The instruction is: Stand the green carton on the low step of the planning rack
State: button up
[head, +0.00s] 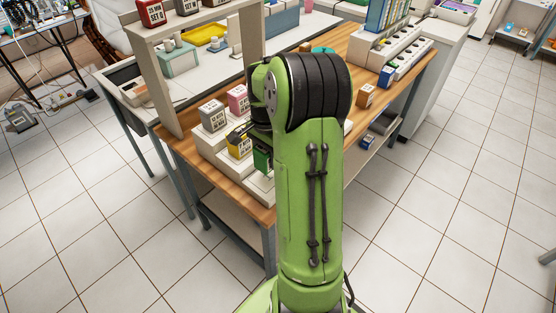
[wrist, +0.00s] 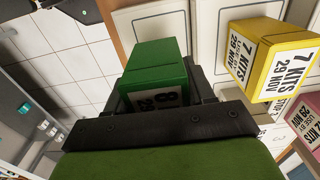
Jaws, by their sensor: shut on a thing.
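The green carton (head: 262,160) is in my gripper (wrist: 160,88), whose dark jaws are shut on it. In the wrist view the carton (wrist: 155,62) shows its plain green side and part of a printed label. The planning rack (head: 207,148) is a pale stepped block on the wooden table. The carton is at the rack's front right, over or at its low step (head: 260,187); I cannot tell whether it touches. My green arm hides the rack's right part and most of the gripper in the head view.
A yellow carton (head: 239,142) stands on a middle step, close left of the green one. A grey carton (head: 212,115) and a pink carton (head: 238,99) stand higher. A small orange-brown box (head: 366,94) and a white rack (head: 405,55) stand farther right on the table.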

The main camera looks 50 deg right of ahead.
notch_tip(320, 180, down, 6)
jog(key=shift+w+r+b, duration=0.1)
jog(key=shift+r+b, duration=0.05)
jog(key=shift+b, duration=0.5)
jog(key=o, duration=1)
jog(key=shift+o, duration=0.2)
